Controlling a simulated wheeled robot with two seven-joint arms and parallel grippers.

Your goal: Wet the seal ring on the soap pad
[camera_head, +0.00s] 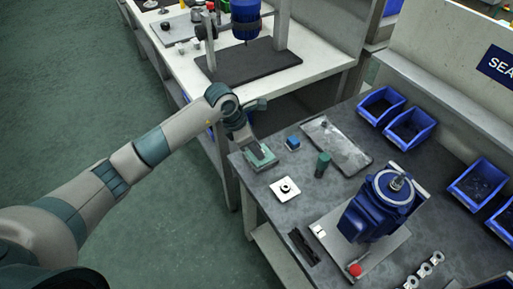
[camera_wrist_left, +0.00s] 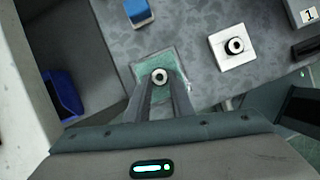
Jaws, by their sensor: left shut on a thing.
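The soap pad (camera_head: 269,163) is a pale green square in a shallow holder near the left edge of the grey bench. It also shows in the left wrist view (camera_wrist_left: 178,60). My left gripper (camera_head: 260,151) reaches down over the pad. In the left wrist view its fingers (camera_wrist_left: 159,88) are shut on a small pale seal ring (camera_wrist_left: 159,76) with a dark centre. The ring appears over the middle of the pad; whether it touches the pad I cannot tell. The ring is not clear in the head view. My right gripper is not in view.
A white block with a round dark-holed part (camera_head: 285,189) lies close by. A blue block (camera_head: 292,142), a green cylinder (camera_head: 322,164), a grey tray (camera_head: 345,151) and a blue pump (camera_head: 378,207) stand to the right. Blue bins (camera_head: 411,128) line the back.

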